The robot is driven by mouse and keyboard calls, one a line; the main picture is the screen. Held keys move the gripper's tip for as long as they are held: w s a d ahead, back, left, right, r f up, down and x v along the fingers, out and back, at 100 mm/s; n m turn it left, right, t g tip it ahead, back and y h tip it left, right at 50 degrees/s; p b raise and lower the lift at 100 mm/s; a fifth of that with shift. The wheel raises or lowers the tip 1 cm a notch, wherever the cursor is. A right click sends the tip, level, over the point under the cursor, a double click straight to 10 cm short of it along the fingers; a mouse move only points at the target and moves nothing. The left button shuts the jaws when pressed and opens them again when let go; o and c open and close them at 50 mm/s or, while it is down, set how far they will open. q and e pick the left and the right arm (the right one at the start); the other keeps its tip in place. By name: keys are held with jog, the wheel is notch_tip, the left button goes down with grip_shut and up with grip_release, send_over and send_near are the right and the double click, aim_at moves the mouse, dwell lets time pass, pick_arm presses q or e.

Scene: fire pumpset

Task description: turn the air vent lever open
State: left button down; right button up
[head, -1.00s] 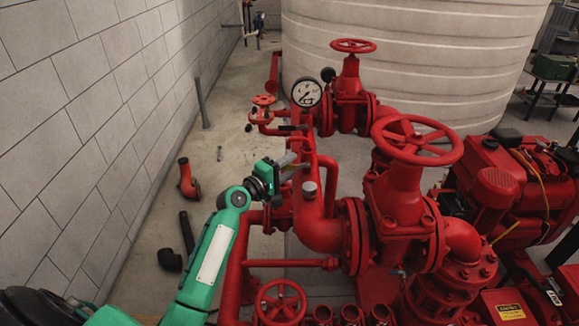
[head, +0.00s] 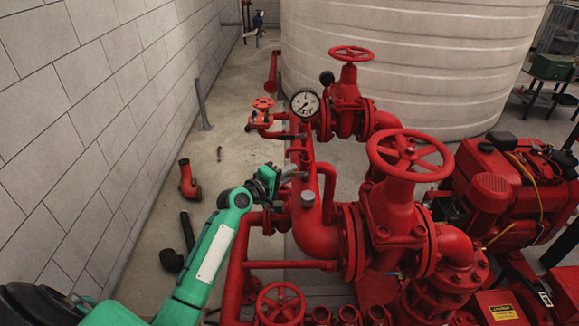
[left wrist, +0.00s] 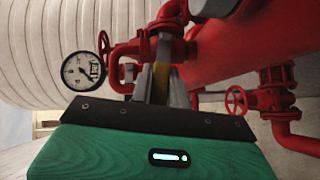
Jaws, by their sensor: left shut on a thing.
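The air vent lever (left wrist: 161,82) shows in the left wrist view as a yellow strip between my two grey fingers, in front of the red pipework. My left gripper (left wrist: 163,85) is shut on it. In the head view my left gripper (head: 291,177), on the green arm, reaches from the left to the upright red pipe, just above a grey round cap (head: 308,197). The fingers and wrist hide most of the lever there, so its exact angle cannot be told. My right gripper is not in view.
A large red handwheel (head: 409,155) is to the right. A block wall (head: 80,110) bounds the left side; the floor strip beside it holds loose pipe elbows (head: 188,180).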

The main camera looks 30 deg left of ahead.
pick_arm(q)
notch_tip(320, 180, up, 2)
jog(key=m+g+y+p, duration=0.1)
jog(key=p, duration=0.3)
jog(key=shift+w+d+p, duration=0.1)
jog(key=shift+d+p, duration=0.05)
jog(key=shift+p, duration=0.2)
jog(key=shift+d+r+m+g+y+p, duration=0.1)
jog(key=shift+m+g+y+p, duration=0.2)
jog(key=shift+m+g+p, duration=0.15)
jog(key=shift+w+d+r+m+g+y, duration=0.15)
jog(key=shift+r+m+g+y, duration=0.1)
jog(key=shift+m+g+y, duration=0.2)
jog(key=c, duration=1.3)
grip_release()
jog(key=shift+c, duration=0.2)
jog(key=shift+f, duration=0.1)
